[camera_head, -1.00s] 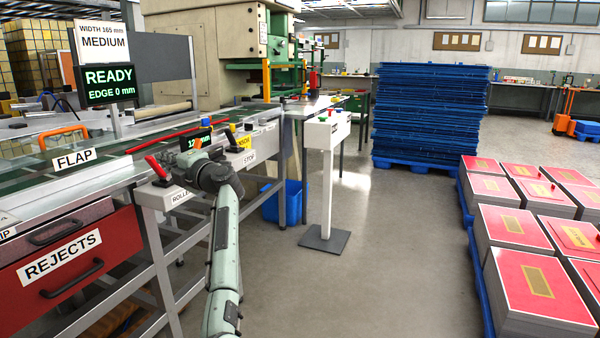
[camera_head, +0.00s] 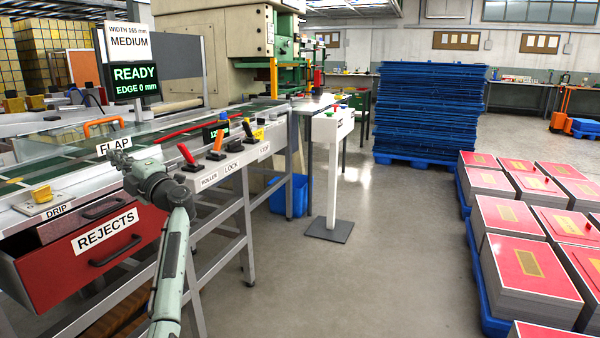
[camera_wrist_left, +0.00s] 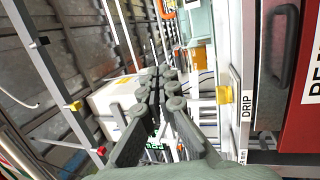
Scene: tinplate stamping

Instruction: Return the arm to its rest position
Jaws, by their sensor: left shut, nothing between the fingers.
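My left gripper (camera_head: 118,157) shows at the left in the head view, in front of the FLAP label and above the front edge of the machine. In the left wrist view its fingers (camera_wrist_left: 157,88) are together with nothing between them. My right gripper is not in view. The lever row on the front rail, with a red ROLLER lever (camera_head: 186,155), an orange LOCK lever (camera_head: 217,143) and a dark STOP lever (camera_head: 249,130), stands right of the gripper, apart from it.
The REJECTS drawer (camera_head: 80,247) sits below the gripper. An orange handle (camera_head: 103,124) and a yellow DRIP knob (camera_head: 42,194) are close by. A white pedestal (camera_head: 332,165) stands farther right. The floor between it and the red-topped stacks (camera_head: 525,257) is clear.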

